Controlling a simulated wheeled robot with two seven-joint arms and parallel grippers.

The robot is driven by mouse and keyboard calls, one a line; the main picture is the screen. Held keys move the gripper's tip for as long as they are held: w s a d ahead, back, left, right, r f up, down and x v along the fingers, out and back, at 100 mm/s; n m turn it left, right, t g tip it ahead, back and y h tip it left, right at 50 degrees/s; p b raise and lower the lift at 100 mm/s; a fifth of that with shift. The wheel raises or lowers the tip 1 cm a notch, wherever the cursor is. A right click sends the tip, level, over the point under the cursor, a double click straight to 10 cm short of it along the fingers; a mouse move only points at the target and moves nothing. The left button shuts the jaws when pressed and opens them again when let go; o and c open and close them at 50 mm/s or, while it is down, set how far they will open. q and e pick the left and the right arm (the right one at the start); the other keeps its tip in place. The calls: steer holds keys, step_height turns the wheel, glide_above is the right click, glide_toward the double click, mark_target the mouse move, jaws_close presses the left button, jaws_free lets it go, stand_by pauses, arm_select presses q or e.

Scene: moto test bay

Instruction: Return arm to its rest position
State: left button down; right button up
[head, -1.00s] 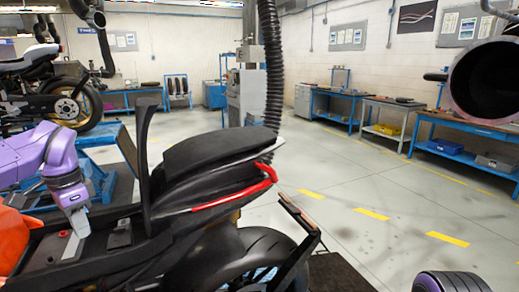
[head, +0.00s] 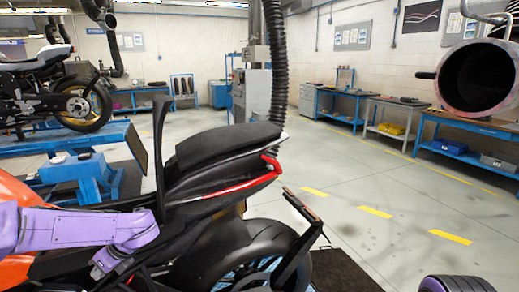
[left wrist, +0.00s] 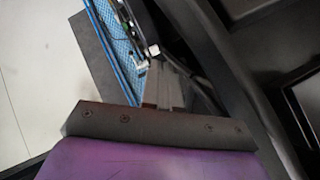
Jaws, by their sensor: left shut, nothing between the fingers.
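My left arm comes in from the left, purple, low over the orange-and-black motorcycle (head: 225,180). My left gripper (head: 100,270) is at its end, pointing down beside the motorcycle's dark middle part, in front of the raised black panel. In the left wrist view the left gripper (left wrist: 165,88) has its grey fingers together with nothing between them. Dark frame parts pass close to its right there. Whether the fingers touch the motorcycle I cannot tell. My right gripper is not in view.
The motorcycle's black seat (head: 225,145) and rear wheel (head: 262,245) stand right of the arm. A blue lift (head: 90,180) and a second motorcycle (head: 50,95) are behind. Blue workbenches (head: 455,150) line the wall. A large exhaust hose opening (head: 478,82) hangs at upper right.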

arm_select(q)
steer(key=s+d+f+m+t, duration=0.2)
steer(key=s+f+m, duration=0.1)
steer(key=f+m, duration=0.5)
steer(key=s+d+f+m+t, duration=0.3)
steer(key=f+m, duration=0.3)
steer(key=m, duration=0.5)
steer(key=s+d+f+m+t, duration=0.2)
steer(key=f+m, duration=0.5)
steer(key=m, duration=0.2)
steer(key=s+d+f+m+g+h, duration=0.1)
steer(key=s+d+f+m+h, duration=0.1)
steer(key=s+m, duration=0.6)
steer(key=s+d+f+m+g+h, duration=0.1)
steer(key=s+d+f+m+h, duration=0.2)
steer(key=s+m, duration=0.6)
steer(key=s+d+f, duration=0.2)
steer(key=s+f, duration=0.1)
steer(key=shift+d+f+g, duration=0.15)
steer(key=shift+d+g, duration=0.1)
steer(key=shift+g, duration=0.15)
